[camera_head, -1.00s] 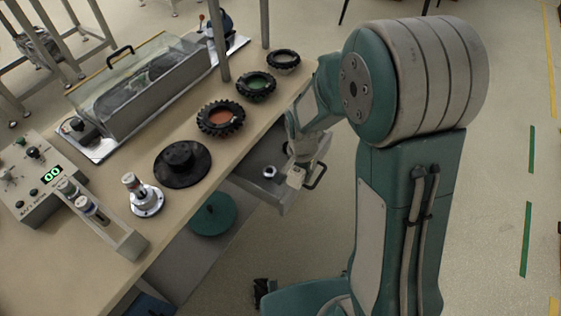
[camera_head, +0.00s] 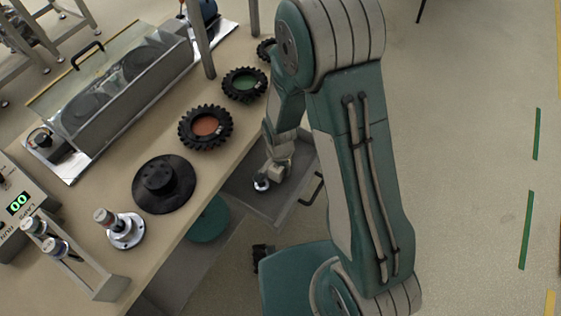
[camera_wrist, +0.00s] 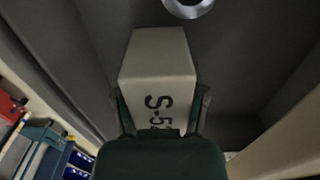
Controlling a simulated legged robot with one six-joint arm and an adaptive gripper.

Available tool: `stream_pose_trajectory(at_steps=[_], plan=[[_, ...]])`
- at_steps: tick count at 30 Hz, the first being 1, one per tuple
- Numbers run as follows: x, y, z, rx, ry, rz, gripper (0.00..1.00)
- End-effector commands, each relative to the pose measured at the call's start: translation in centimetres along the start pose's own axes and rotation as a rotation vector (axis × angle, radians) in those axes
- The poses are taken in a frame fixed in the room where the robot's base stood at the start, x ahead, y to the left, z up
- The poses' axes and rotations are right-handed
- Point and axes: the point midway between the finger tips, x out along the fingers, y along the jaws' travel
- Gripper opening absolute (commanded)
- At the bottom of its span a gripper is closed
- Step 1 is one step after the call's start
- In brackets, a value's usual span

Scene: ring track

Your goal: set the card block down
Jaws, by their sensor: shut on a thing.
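The card block (camera_wrist: 158,62) is a pale box with dark "S-5" lettering; the rest of its marking is hidden by my gripper. My gripper (camera_wrist: 160,106) is shut on it, one finger on each side. In the head view my gripper (camera_head: 279,163) is low in the open grey drawer (camera_head: 255,204), beside a small silver round part (camera_head: 261,185). The silver part also shows at the top of the wrist view (camera_wrist: 187,5), just beyond the block. I cannot tell whether the block touches the drawer floor.
Drawer walls stand close on both sides in the wrist view. The bench above holds a black disc (camera_head: 164,184), a tyre with an orange centre (camera_head: 206,127), a tyre with a green centre (camera_head: 244,84) and a silver flanged post (camera_head: 124,229). Floor to the right is clear.

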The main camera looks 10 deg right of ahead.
Motion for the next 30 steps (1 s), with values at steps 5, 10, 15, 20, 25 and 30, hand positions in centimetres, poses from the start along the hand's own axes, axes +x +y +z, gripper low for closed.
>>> stream_pose_trajectory(at_steps=[5,10,15,20,25,30], plan=[[2.1,0.2,0.7,0.0,-0.002,0.001,0.04],[2.2,0.1,0.7,0.0,0.0,0.0,0.04],[2.4,0.1,0.7,0.0,-0.001,0.001,0.04],[2.4,0.1,0.7,0.0,-0.001,0.001,0.91],[2.4,0.1,0.7,0.001,-0.001,0.0,0.91],[2.3,0.1,0.7,0.001,-0.001,0.0,0.91]])
